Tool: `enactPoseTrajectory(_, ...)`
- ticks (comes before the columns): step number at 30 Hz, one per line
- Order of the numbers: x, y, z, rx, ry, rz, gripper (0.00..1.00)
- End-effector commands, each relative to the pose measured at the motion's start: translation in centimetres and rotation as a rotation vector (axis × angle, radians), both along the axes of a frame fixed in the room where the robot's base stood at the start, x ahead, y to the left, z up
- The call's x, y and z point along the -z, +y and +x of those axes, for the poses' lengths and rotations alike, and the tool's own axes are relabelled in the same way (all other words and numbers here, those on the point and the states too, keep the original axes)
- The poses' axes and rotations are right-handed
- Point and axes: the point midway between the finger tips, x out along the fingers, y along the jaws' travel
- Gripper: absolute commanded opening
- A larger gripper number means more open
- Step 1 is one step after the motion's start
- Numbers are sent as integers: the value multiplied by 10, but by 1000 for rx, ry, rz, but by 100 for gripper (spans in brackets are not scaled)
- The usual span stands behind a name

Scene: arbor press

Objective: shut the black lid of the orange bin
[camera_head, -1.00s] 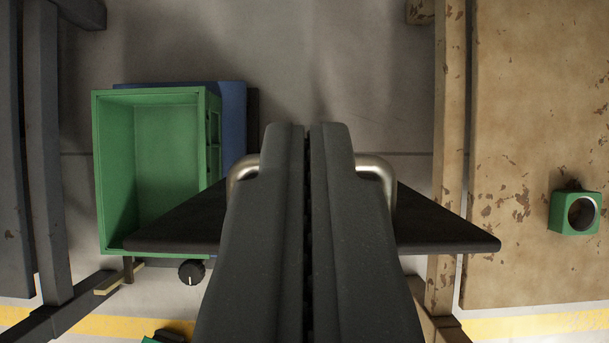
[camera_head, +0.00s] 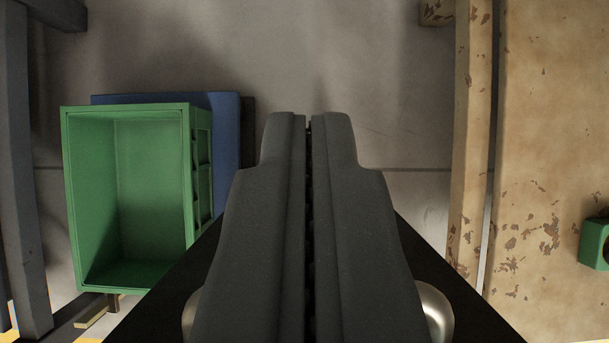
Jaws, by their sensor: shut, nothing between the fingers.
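My gripper (camera_head: 309,118) is shut and empty, its dark fingers filling the lower middle of the view. Behind and below the fingers lies a black panel (camera_head: 462,296), which looks like the black lid. It spreads to both sides and runs off the bottom edge. A silvery bent handle (camera_head: 436,314) shows on either side of the fingers, its middle hidden by them. I cannot tell whether the fingers touch the panel or the handle. No orange bin shows; anything under the panel is hidden.
An open, empty green bin (camera_head: 90,200) stands at left, with a blue thing (camera_head: 226,140) beside and behind it. A worn tan table (camera_head: 550,150) is at right, with a green block (camera_head: 594,240) on it. Grey floor (camera_head: 250,50) is clear ahead.

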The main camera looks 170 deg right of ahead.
Motion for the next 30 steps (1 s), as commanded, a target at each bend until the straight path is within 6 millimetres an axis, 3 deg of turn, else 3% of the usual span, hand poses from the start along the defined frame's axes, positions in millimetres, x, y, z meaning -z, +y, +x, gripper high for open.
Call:
enactPoseTrajectory(18,9,-12,-31,3,0,-1,0)
enactPoseTrajectory(29,8,-13,-35,2,-2,-2,0)
enactPoseTrajectory(30,8,3,-35,-3,-1,-3,0)
